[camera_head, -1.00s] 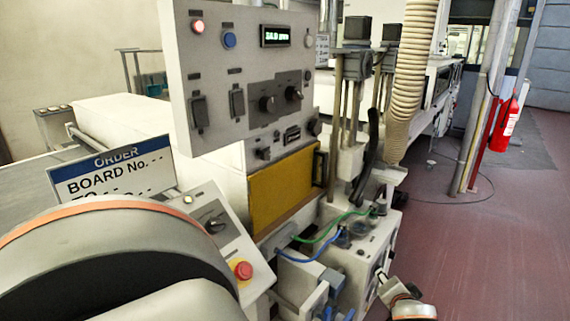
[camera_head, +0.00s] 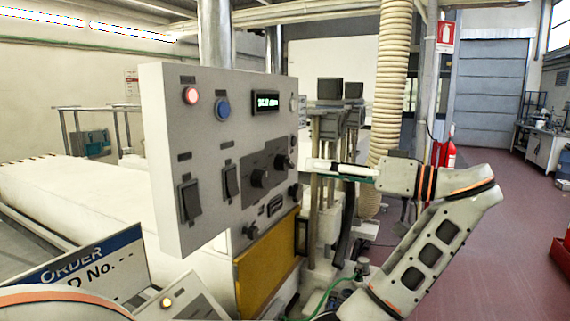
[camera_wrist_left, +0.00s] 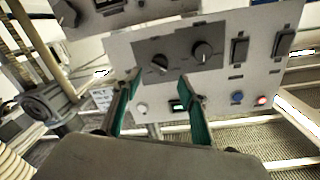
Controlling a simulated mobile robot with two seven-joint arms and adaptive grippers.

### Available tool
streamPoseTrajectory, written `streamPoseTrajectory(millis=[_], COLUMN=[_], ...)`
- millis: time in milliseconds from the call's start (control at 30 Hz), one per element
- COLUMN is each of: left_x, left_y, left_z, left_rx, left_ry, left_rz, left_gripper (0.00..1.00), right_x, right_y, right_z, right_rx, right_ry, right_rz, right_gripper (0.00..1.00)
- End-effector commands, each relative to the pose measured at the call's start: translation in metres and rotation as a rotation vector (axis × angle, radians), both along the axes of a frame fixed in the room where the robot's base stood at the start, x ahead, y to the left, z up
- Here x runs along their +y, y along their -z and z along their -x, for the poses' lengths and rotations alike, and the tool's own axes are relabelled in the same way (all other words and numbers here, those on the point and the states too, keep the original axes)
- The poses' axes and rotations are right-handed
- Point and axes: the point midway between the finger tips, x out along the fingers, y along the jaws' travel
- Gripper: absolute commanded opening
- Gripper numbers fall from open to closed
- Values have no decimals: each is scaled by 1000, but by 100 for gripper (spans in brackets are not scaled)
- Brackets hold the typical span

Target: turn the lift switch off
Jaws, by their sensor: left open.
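The grey control panel (camera_head: 215,125) carries two dark rocker switches, a left one (camera_head: 190,200) and a right one (camera_head: 230,182). Their labels are too small to read, so I cannot tell which is the lift switch. In the left wrist view the panel appears inverted, with the rockers (camera_wrist_left: 240,48) (camera_wrist_left: 282,42) at upper right. My left gripper (camera_head: 308,167) is just right of the panel in the head view, empty. Its green-padded fingers (camera_wrist_left: 157,78) stand apart in the wrist view, in front of the knob area, and no contact shows. My right gripper is not in view.
The panel also has two dark knobs (camera_head: 260,178) (camera_head: 281,163), a lit red button (camera_head: 191,95), a blue button (camera_head: 222,108) and a green display (camera_head: 265,101). A ribbed hose (camera_head: 390,85) hangs behind my gripper. An order sign (camera_head: 90,270) stands at lower left.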

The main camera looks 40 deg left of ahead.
Motion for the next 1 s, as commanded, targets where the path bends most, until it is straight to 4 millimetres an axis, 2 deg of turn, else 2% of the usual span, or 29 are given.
streamPoseTrajectory(millis=[267,500,900,933,1000], left_x=[38,65,72,72,72], left_y=[-2,-1,1,1,0], left_z=[10,16,18,18,18], left_rx=[0,1,2,2,2], left_ry=[-4,-1,2,2,2], left_rz=[-3,-3,-1,-1,-1], left_gripper=[42,42,42,37,18], right_x=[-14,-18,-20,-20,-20], right_y=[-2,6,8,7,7], right_z=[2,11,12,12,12], right_rx=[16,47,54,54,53], right_ry=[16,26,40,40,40], right_rz=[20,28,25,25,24], right_gripper=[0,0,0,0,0])
